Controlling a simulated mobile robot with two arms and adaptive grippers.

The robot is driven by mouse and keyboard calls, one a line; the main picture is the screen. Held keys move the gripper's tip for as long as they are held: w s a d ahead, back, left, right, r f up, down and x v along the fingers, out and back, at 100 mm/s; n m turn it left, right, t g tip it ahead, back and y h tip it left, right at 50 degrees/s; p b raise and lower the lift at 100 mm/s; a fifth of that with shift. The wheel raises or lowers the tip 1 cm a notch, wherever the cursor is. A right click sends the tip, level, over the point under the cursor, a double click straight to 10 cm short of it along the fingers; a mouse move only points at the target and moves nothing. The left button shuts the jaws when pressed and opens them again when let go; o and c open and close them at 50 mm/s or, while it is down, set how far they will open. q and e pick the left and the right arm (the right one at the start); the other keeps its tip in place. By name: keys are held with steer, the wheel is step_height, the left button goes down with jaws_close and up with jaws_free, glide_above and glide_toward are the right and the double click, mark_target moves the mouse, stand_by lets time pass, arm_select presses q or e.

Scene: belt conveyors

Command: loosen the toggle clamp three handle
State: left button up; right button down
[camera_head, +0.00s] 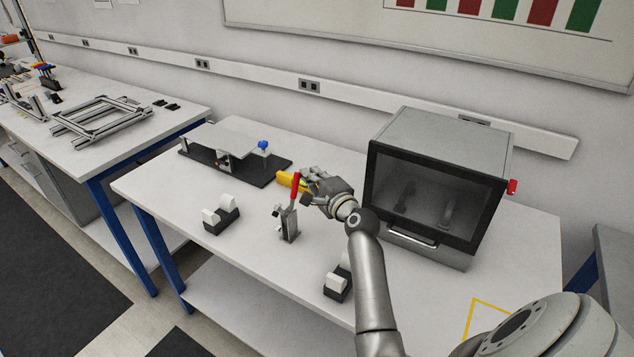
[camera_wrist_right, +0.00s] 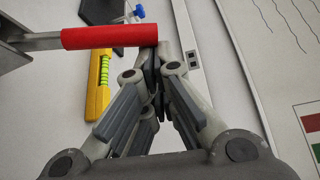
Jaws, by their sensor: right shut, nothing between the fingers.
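The toggle clamp (camera_head: 289,224) stands on the white table with its red handle (camera_head: 295,187) pointing up. In the wrist view the red handle (camera_wrist_right: 110,35) lies across the upper left, its tip at my right gripper's fingertips (camera_wrist_right: 157,62). My right gripper (camera_head: 307,183) is shut with nothing between its fingers, just right of the handle. Whether the fingers touch the handle I cannot tell. My left gripper is not in view.
A yellow spirit level (camera_wrist_right: 100,85) is behind the handle. A black-based fixture (camera_head: 262,178) with a blue knob stands at the back left. A grey windowed box (camera_head: 440,130) is on the right. Black-and-white blocks stand at front left (camera_head: 220,214) and front right (camera_head: 336,290).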

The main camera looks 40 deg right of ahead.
steer(key=shift+s+a+r+n+t+b, duration=0.3)
steer(key=shift+a+n+t+b, duration=0.15)
steer(key=shift+a+n+b, duration=0.4)
steer(key=shift+s+a+r+n+t+b, duration=0.25)
steer(key=shift+a+n+t+b, duration=0.25)
steer(key=shift+b, duration=0.45)
steer(key=shift+s+a+r+n+t+b, duration=0.2)
steer(key=shift+s+a+n+t+b, duration=0.15)
steer(key=shift+a+n+b, duration=0.5)
steer(key=shift+d, duration=0.1)
